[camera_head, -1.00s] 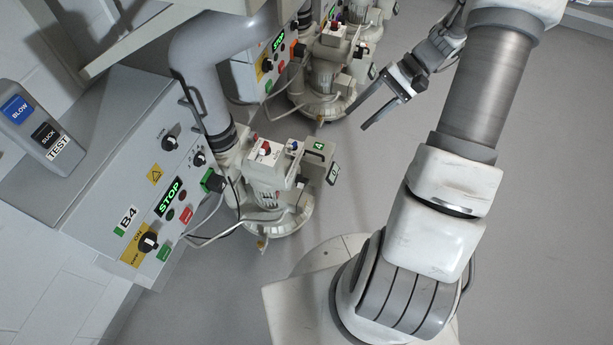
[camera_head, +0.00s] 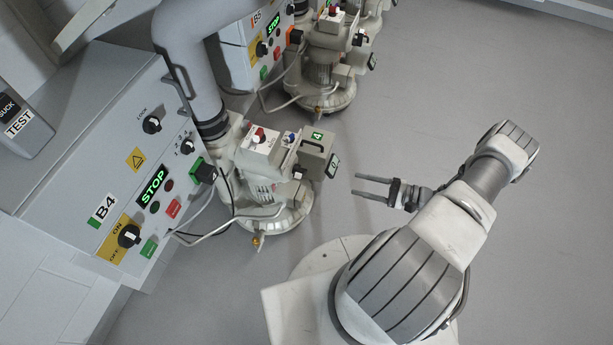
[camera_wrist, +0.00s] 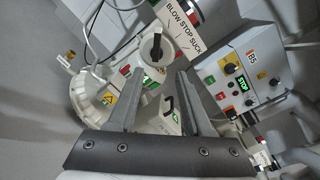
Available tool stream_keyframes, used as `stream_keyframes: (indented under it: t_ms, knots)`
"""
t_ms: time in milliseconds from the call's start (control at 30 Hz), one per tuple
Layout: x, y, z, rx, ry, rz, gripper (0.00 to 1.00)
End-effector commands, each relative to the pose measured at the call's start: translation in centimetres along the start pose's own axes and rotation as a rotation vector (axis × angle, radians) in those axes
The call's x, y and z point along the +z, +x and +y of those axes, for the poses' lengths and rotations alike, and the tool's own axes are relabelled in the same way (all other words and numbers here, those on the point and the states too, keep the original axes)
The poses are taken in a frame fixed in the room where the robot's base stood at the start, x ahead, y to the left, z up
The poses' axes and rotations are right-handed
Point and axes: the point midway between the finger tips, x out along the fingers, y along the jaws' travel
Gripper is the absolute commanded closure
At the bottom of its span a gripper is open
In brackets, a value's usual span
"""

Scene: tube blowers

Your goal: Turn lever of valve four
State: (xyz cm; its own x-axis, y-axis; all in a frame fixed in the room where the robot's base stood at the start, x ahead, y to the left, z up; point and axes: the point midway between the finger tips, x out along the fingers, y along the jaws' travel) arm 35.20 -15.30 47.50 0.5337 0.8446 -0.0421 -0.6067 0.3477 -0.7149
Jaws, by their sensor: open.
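The valve four unit (camera_head: 265,183) is a beige machine beside panel B4. On its right side is a grey box (camera_head: 314,160) with a green "4" display (camera_head: 317,135) and a dark handle on top, which seems to be the lever (camera_head: 311,144). My gripper (camera_head: 356,184) is open and empty, to the right of the box and apart from it, fingers pointing left toward it. In the wrist view my gripper (camera_wrist: 155,76) frames the grey box (camera_wrist: 160,122) and dark handle (camera_wrist: 168,104) between and beyond its fingers. The fingers partly hide the unit.
Panel B4 (camera_head: 104,208) stands left with knobs, buttons and a lit STOP display. A thick grey pipe (camera_head: 190,70) drops to the unit. Behind is another unit (camera_head: 322,70) beside panel B5; the B5 panel (camera_wrist: 236,82) shows in the wrist view. Floor at right is clear.

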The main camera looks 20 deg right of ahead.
Motion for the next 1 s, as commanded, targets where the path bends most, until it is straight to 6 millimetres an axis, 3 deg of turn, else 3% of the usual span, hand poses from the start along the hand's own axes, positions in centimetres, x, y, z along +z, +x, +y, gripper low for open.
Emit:
stream_keyframes:
  t_ms: [133, 367, 1000]
  knots:
    - [-0.9, 0.1, 1.9, -0.065, 0.011, 0.013, 0.5]
    - [-1.1, 1.6, 2.1, -0.077, 0.013, 0.015, 0.5]
    - [-1.3, 14.7, 1.2, -0.073, 0.013, 0.014, 0.5]
